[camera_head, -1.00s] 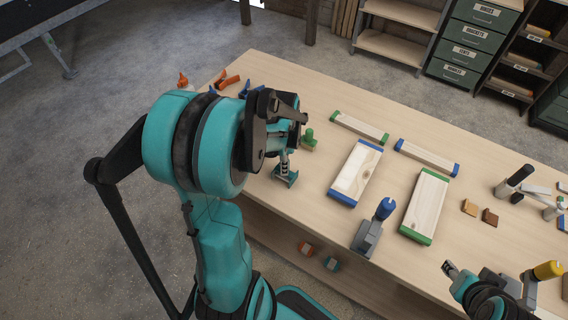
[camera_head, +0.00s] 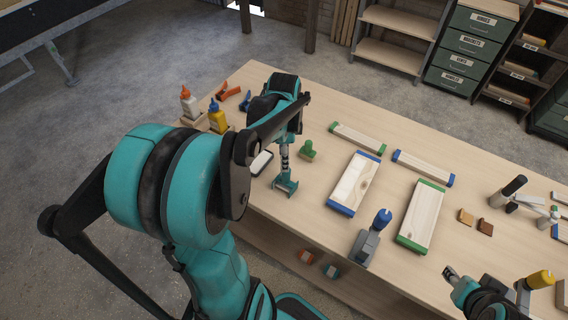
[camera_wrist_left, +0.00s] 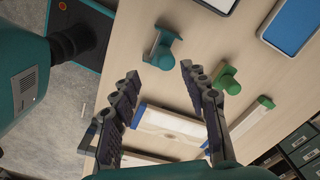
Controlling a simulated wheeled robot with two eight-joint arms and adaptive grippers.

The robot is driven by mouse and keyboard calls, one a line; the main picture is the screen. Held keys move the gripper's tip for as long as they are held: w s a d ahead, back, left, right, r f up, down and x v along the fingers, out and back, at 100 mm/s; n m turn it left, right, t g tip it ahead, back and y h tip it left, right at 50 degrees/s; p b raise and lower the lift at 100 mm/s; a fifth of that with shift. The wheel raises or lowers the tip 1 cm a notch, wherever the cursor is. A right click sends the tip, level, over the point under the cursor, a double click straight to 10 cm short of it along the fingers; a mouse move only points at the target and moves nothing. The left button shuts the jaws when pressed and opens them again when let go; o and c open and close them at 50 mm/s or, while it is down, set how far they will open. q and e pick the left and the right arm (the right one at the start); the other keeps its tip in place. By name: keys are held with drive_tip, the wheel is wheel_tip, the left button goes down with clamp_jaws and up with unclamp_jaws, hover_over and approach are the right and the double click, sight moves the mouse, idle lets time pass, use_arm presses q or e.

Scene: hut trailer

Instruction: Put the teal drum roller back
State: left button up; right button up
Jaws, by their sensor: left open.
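A teal tool (camera_head: 285,187) with a grey stem, which I take as the drum roller, stands near the front edge of the bench, left of the wooden planks. In the left wrist view the teal tool (camera_wrist_left: 162,47) lies just beyond my left gripper (camera_wrist_left: 158,70). The two fingers are spread with nothing between them, and I see no contact. In the head view my left wrist hangs just behind and above the tool, its fingers hard to make out. My right gripper (camera_head: 450,272) is at the lower right; its jaws are too small to read.
A green stamp (camera_head: 307,150) stands close behind the tool, and a dark-rimmed tray (camera_head: 262,163) lies left of it. Planks with blue (camera_head: 355,183) and green (camera_head: 423,215) ends lie to the right. A blue-handled tool (camera_head: 370,240) stands at the front edge. Bottles (camera_head: 218,116) stand at the left end.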

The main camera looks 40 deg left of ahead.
use_arm(q)
wheel_tip(320, 180, up, 2)
drive_tip(key=shift+r, duration=0.1)
drive_tip(key=s+d+r+n+t, duration=0.1)
drive_tip(key=s+d+n+t, duration=0.2)
drive_tip(key=d, duration=0.5)
drive_tip(key=s+d+r+n+t, duration=0.2)
drive_tip(key=d+n+t, duration=0.2)
drive_tip(key=d, duration=0.5)
drive_tip(key=n, duration=0.2)
drive_tip(key=shift+s+r+n, duration=0.2)
drive_tip(key=shift+s+n, duration=0.1)
drive_tip(key=shift+s, duration=0.1)
drive_tip(key=shift+d, duration=0.1)
wheel_tip(320, 180, down, 8)
drive_tip(key=b, duration=0.7)
drive_tip(key=shift+r, duration=0.2)
